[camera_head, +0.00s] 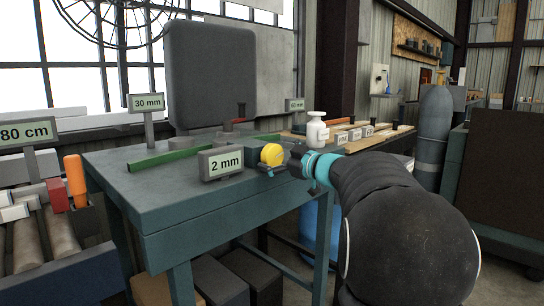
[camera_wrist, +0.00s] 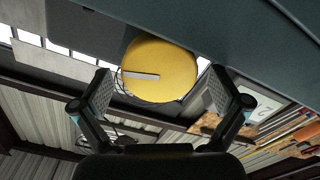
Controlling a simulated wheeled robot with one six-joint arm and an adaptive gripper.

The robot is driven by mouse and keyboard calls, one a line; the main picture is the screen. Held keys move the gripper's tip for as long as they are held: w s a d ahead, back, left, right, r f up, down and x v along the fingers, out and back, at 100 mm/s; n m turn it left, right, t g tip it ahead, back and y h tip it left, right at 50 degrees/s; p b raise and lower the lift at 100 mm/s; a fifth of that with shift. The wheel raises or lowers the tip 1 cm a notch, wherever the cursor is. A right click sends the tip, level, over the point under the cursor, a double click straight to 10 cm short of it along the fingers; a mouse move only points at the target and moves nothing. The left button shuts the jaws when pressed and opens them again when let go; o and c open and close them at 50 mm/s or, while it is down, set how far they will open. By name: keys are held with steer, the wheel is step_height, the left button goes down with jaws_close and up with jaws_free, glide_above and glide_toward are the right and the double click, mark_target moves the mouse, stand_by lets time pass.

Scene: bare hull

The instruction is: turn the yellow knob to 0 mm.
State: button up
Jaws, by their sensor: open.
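The yellow knob (camera_head: 272,154) is at the front edge of the teal workbench (camera_head: 200,205), beside a sign (camera_head: 221,162) reading 2 mm. In the wrist view the round knob (camera_wrist: 165,62) has a pale pointer mark running from near its middle to the left. My gripper (camera_head: 287,160) reaches the knob from the right in the head view. In the wrist view my gripper (camera_wrist: 162,90) is open, with one finger on each side of the knob and a gap visible on both sides. The fingertips are hard to make out in the head view.
A green bar (camera_head: 165,156) lies on the bench. A large dark grey panel (camera_head: 210,75) stands behind it. Signs reading 30 mm (camera_head: 148,103) and 80 cm (camera_head: 26,132) stand to the left. A white bottle (camera_head: 317,129) stands behind my gripper.

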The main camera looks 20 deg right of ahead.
steer(key=v, duration=1)
steer(key=shift+s, duration=0.4)
steer(key=shift+d, duration=0.1)
